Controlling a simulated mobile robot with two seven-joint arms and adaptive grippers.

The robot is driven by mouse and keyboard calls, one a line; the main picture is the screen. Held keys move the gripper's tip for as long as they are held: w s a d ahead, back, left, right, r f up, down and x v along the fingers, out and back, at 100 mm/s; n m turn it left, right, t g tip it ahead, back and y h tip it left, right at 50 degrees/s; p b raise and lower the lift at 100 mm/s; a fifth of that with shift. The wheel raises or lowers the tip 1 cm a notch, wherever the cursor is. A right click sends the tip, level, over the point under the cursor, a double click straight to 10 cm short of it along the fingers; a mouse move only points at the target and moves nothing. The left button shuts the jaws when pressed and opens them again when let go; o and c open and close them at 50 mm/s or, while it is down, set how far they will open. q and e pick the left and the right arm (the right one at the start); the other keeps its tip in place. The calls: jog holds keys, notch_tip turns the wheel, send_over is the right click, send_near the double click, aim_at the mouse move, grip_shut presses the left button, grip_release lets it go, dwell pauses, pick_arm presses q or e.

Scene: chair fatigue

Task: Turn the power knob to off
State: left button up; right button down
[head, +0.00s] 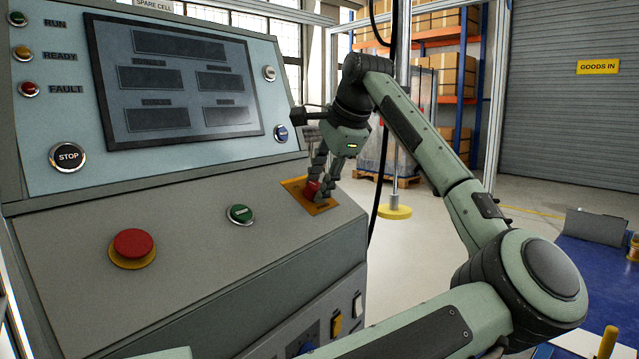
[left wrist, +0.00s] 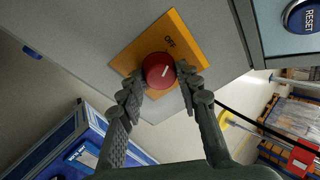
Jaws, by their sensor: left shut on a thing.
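The power knob is a round red knob (head: 311,188) on a yellow-orange plate (head: 293,186) at the right end of the console's sloping ledge. In the left wrist view the knob (left wrist: 157,68) carries a short white mark slanting up to the right. My left gripper (head: 318,183) reaches down onto the knob. In the wrist view its two fingers (left wrist: 158,84) are shut on the knob, one on each side.
A red emergency button (head: 133,243) and a green button (head: 240,214) sit on the same ledge, left of the plate. A STOP button (head: 68,157) and a dark screen (head: 170,85) are on the upright panel. A blue RESET button (left wrist: 302,15) is near the knob.

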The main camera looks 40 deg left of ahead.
dwell(0.3)
pick_arm(q)
jog(key=o, duration=1.1)
jog(key=shift+o, duration=0.2)
jog(key=v, duration=1.2)
